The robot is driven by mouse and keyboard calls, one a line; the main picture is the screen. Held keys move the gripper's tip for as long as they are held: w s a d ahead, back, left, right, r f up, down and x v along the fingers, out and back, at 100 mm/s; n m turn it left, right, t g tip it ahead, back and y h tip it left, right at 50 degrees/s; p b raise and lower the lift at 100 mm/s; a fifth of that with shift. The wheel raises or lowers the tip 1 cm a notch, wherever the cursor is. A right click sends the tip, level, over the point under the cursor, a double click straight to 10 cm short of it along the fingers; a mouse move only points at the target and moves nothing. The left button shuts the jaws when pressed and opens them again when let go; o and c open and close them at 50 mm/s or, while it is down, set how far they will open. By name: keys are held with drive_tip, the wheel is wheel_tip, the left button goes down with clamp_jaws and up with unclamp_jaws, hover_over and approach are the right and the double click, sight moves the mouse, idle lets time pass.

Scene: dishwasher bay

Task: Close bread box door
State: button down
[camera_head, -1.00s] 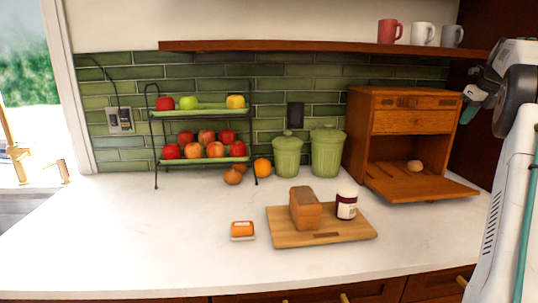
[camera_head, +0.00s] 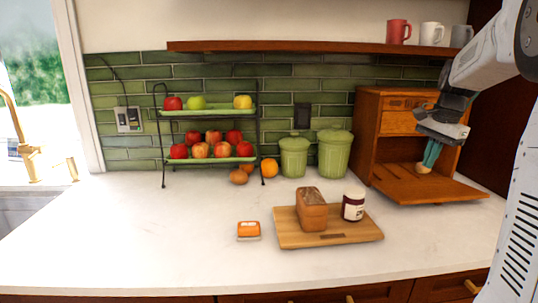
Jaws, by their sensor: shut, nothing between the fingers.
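The wooden bread box (camera_head: 366,125) stands at the right end of the counter against the wall. Its door (camera_head: 430,190) is folded down and lies flat out in front of the opening. My gripper (camera_head: 428,163) points down in front of the opening, fingers together and empty. My gripper and wrist hide part of the drawer front above the opening.
Two green canisters (camera_head: 333,154) stand just left of the box. A cutting board (camera_head: 292,232) with a loaf (camera_head: 312,211) and a jar (camera_head: 353,205) lies in front. A shelf with mugs (camera_head: 399,31) hangs above. The left counter front is clear.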

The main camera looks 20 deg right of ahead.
drive_tip(key=s+a+f+n, duration=0.2)
drive_tip(key=s+a+n, duration=0.3)
drive_tip(key=s+a, duration=0.3)
drive_tip(key=s+a+f+n, duration=0.2)
drive_tip(key=s+a+n, duration=0.4)
drive_tip(key=a, duration=0.8)
drive_tip(key=s+a+f+n, duration=0.2)
drive_tip(key=s+a+n, duration=0.3)
drive_tip(key=s+a, duration=0.4)
drive_tip(key=shift+s+a+f+n+h, duration=0.3)
drive_tip(key=shift+s+a+h, duration=0.1)
drive_tip(key=shift+a, duration=0.65)
